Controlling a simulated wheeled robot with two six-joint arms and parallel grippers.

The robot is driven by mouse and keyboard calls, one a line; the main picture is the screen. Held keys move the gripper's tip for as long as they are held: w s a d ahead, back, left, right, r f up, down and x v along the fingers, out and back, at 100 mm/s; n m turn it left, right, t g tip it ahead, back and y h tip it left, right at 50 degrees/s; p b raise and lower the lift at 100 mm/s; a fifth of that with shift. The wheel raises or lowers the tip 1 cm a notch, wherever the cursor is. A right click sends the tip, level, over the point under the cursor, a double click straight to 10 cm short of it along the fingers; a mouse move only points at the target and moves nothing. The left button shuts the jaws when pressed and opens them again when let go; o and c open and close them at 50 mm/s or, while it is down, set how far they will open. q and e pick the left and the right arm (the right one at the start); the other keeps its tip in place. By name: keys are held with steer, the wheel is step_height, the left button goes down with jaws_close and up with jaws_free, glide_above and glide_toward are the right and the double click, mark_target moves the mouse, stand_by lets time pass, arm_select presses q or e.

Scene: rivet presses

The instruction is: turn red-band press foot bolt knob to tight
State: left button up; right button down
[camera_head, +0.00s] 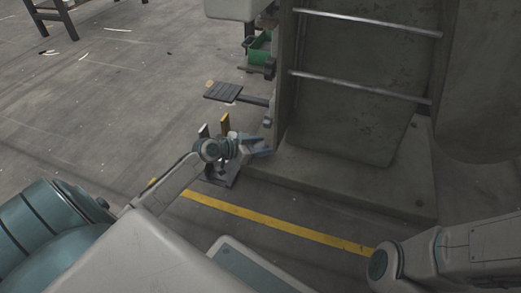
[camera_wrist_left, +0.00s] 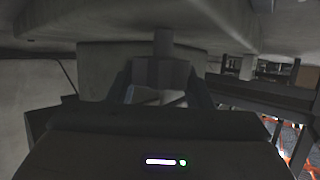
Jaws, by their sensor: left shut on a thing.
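The grey press (camera_head: 345,100) stands at the upper right in the head view on a wide base plate (camera_head: 330,180). I see no red band on it. My left gripper (camera_head: 262,145) is low at the left edge of that base. In the left wrist view its two dark fingers (camera_wrist_left: 160,92) stand on either side of a grey knob (camera_wrist_left: 160,72), shut on it. A short stem rises from the knob to the grey body above. The knob is hidden in the head view. My right gripper is out of view; only part of the right arm shows at the lower right.
A foot pedal (camera_head: 223,92) juts left from the press, close beyond my left gripper. A small stand with a yellow-topped post (camera_head: 225,124) is beside my left wrist. A yellow floor line (camera_head: 280,220) runs in front of the base. The floor at left is mostly clear.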

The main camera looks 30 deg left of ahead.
arm_select(q)
steer(key=shift+m+g+h, duration=0.5)
steer(key=o, duration=1)
steer(key=shift+s, duration=0.1)
steer(key=shift+s+a+r+p, duration=0.2)
steer(key=shift+s+a+p, duration=0.05)
steer(key=shift+p, duration=0.05)
steer(key=p+v, duration=0.4)
steer(key=v, duration=0.6)
steer(key=shift+d+f, duration=0.1)
steer(key=shift+f, duration=0.05)
